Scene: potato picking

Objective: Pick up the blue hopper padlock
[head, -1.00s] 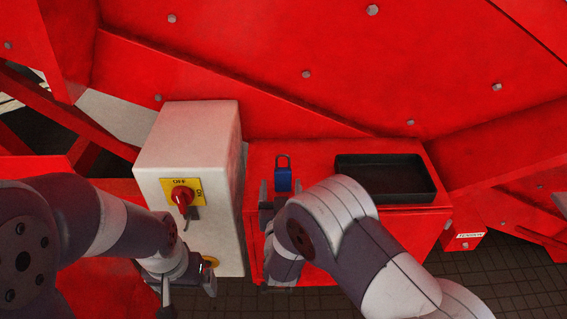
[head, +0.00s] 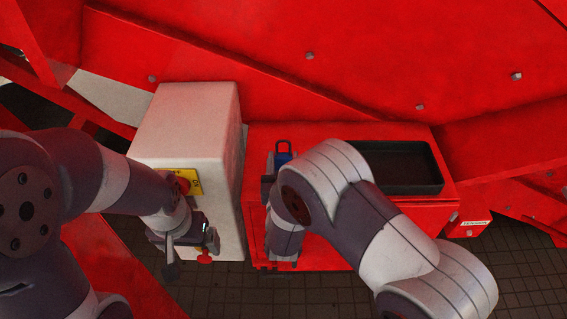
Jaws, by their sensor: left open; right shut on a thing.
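The blue padlock (head: 283,156) is upright at the left end of the red ledge (head: 318,133), with its dark shackle on top. My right gripper (head: 280,164) is shut on the padlock's body, and my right wrist hides the padlock's lower part. I cannot tell whether the padlock still touches the ledge. My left gripper (head: 190,250) is open and empty in front of the pale control box (head: 190,120).
A black tray (head: 400,188) sits on the ledge to the right of the padlock. The box carries a yellow switch plate (head: 180,174) with a red knob, partly behind my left arm. A red knob (head: 204,257) shows by the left gripper. Sloping red panels rise behind.

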